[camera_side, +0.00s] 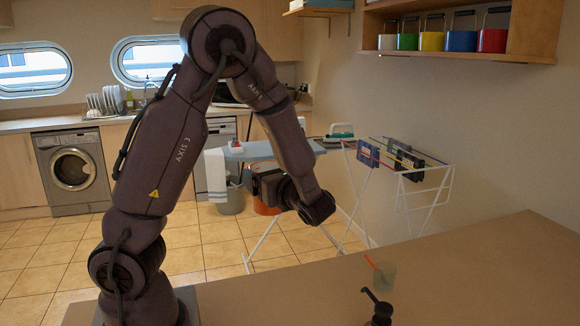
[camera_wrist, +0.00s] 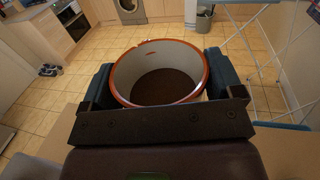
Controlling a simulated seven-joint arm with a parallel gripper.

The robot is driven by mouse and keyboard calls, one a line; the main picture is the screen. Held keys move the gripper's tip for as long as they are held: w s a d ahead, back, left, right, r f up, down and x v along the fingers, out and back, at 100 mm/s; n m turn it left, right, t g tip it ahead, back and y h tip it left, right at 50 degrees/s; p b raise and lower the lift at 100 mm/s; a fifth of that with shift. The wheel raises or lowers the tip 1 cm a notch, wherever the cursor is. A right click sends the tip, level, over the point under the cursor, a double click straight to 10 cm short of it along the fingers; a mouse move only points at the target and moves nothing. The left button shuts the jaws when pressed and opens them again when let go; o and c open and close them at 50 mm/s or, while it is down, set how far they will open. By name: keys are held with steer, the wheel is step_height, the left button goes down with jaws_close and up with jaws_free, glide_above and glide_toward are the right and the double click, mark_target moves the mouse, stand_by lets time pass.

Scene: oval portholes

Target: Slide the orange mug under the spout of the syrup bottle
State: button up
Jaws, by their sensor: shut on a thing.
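The orange mug (camera_wrist: 160,86) fills the middle of the wrist view. Its rim is orange, its inside is pale, and the bottom looks dark brown. My gripper (camera_wrist: 160,78) is shut on it, with one dark finger on each side. In the side view my gripper (camera_side: 266,187) is to the left of the table area with the bottle, and the orange of the mug (camera_side: 264,208) shows just below it. The syrup bottle (camera_side: 381,312) is dark with a pump spout (camera_side: 373,299) pointing up and left. Its lower part is cut off by the frame's bottom edge.
A translucent cup (camera_side: 385,275) with an orange straw stands on the tan table (camera_side: 480,265) behind the bottle. The table right of the bottle is clear. A drying rack (camera_side: 405,180) and an ironing board (camera_side: 262,150) stand beyond the table.

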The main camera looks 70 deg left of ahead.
steer(key=s+d+f+n+g+h, duration=0.1)
steer(key=s+f+n+g+h, duration=0.4)
steer(key=g, duration=0.3)
steer(key=d+f+n+g+h, duration=0.4)
steer(key=d+n+h, duration=0.8)
steer(key=n+h, duration=0.75)
steer(key=w+d+r+n+t+h, duration=0.2)
steer(key=w+d+n+t+h, duration=0.15)
steer(key=t+h, duration=0.45)
steer(key=w+a+r+n+t, duration=0.2)
steer(key=w+r+n+t, duration=0.35)
steer(key=w+t, duration=0.2)
steer(key=w+a+r+n+t, duration=0.3)
steer(key=w+r+n+t, duration=0.3)
steer(key=t, duration=0.3)
steer(key=shift+h, duration=0.35)
steer(key=shift+w+d+f, duration=0.1)
steer(key=shift+w+f, duration=0.1)
steer(key=shift+f, duration=4.55)
steer(key=shift+w+f, duration=0.25)
steer(key=shift+f, duration=4.5)
steer(key=shift+w+d+f, duration=0.1)
steer(key=shift+w+f, duration=0.1)
steer(key=shift+f, duration=4.55)
steer(key=shift+d+f, duration=0.15)
steer(key=shift+d, duration=2.3)
